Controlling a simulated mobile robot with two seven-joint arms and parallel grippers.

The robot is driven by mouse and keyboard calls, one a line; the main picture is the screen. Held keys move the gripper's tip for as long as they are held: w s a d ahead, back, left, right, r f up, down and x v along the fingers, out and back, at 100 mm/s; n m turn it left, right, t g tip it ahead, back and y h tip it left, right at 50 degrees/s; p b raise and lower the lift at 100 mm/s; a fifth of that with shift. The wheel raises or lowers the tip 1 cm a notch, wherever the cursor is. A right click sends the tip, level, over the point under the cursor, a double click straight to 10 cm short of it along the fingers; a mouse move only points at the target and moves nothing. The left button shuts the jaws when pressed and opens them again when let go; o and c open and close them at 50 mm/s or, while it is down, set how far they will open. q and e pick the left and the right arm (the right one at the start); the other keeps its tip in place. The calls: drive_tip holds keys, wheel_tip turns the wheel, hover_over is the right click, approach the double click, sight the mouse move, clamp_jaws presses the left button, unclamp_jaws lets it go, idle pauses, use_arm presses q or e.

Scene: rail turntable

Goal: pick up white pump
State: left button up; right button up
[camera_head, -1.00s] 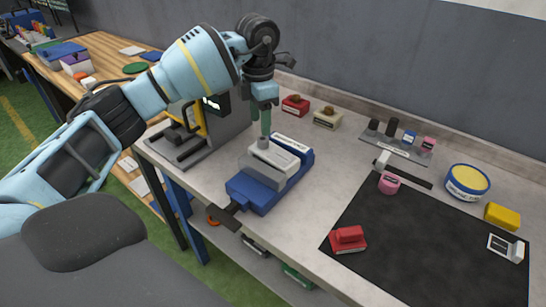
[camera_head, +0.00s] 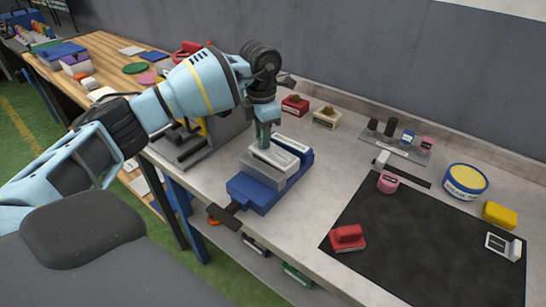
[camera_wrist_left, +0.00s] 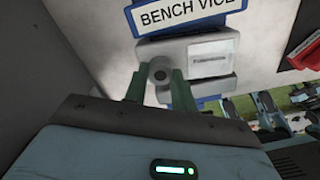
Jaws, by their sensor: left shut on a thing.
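The white pump (camera_head: 272,156) sits in the grey jaws of the blue bench vice (camera_head: 255,196) near the bench's left front edge. The wrist view shows the pump as a pale labelled block (camera_wrist_left: 208,58) with a round grey stub (camera_wrist_left: 160,70) at its left. My left gripper (camera_head: 263,142) points down from above, and its green fingers are shut on the stub, one on each side. In the wrist view my left gripper (camera_wrist_left: 160,82) hides the near part of the vice. My right gripper is not in view.
A grey press-like stand (camera_head: 190,147) is close behind and left of the vice. Red (camera_head: 295,104) and cream (camera_head: 327,117) blocks stand by the wall. A black mat (camera_head: 420,240) lies at right, with a red block (camera_head: 347,238) near its left edge.

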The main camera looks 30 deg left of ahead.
use_arm(q)
clamp_jaws()
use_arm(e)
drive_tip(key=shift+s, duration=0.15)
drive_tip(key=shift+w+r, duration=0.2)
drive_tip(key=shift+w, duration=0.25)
use_arm(q)
drive_tip(key=shift+r, duration=0.2)
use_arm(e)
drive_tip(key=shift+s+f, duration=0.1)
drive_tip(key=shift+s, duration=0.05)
use_arm(q)
drive_tip(key=shift+w+r, duration=0.1)
drive_tip(key=shift+r, duration=0.15)
wheel_tip(320, 180, up, 9)
drive_tip(key=shift+r, duration=0.15)
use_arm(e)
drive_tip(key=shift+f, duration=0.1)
